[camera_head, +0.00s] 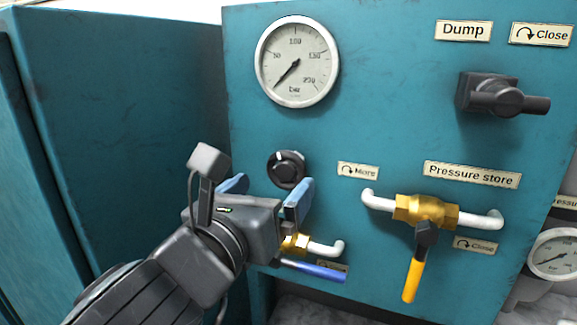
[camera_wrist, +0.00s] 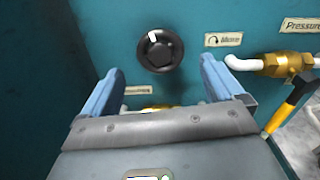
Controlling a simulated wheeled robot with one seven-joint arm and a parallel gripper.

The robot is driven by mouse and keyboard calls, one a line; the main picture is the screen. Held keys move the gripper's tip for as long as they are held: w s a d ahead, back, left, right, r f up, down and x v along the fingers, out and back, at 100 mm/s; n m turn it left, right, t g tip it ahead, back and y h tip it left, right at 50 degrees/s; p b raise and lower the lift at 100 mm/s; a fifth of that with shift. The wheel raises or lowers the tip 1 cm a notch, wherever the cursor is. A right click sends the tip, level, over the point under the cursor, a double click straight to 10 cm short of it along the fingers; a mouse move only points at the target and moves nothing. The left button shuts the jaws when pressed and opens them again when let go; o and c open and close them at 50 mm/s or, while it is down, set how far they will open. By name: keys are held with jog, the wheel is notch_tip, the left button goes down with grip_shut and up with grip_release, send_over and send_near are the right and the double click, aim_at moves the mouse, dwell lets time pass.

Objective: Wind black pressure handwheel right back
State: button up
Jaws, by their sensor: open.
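The black pressure handwheel (camera_head: 287,168) is a small round knob on the teal panel, below the pressure gauge and left of the "More" label (camera_head: 358,171). In the wrist view the handwheel (camera_wrist: 160,50) has a white mark at its upper left edge. My gripper (camera_head: 266,190) is open, with two blue fingers. In the wrist view the gripper (camera_wrist: 160,84) has its fingers apart, one to each side below the handwheel. The handwheel stands beyond the fingertips, and nothing is between them. The gauge (camera_head: 297,62) needle points to the lower left, near the low end.
A brass valve with a yellow lever (camera_head: 414,275) sits right of the handwheel on a white pipe. A blue-handled valve (camera_head: 313,269) is just below my gripper, partly hidden. A black dump knob (camera_head: 503,96) sticks out at upper right.

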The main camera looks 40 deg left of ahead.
aim_at(285, 175)
jog(key=shift+p+x, duration=0.85)
jog(key=shift+x, duration=2.3)
jog(key=shift+d, duration=0.1)
jog(key=shift+c, duration=0.3)
jog(key=c, duration=0.9)
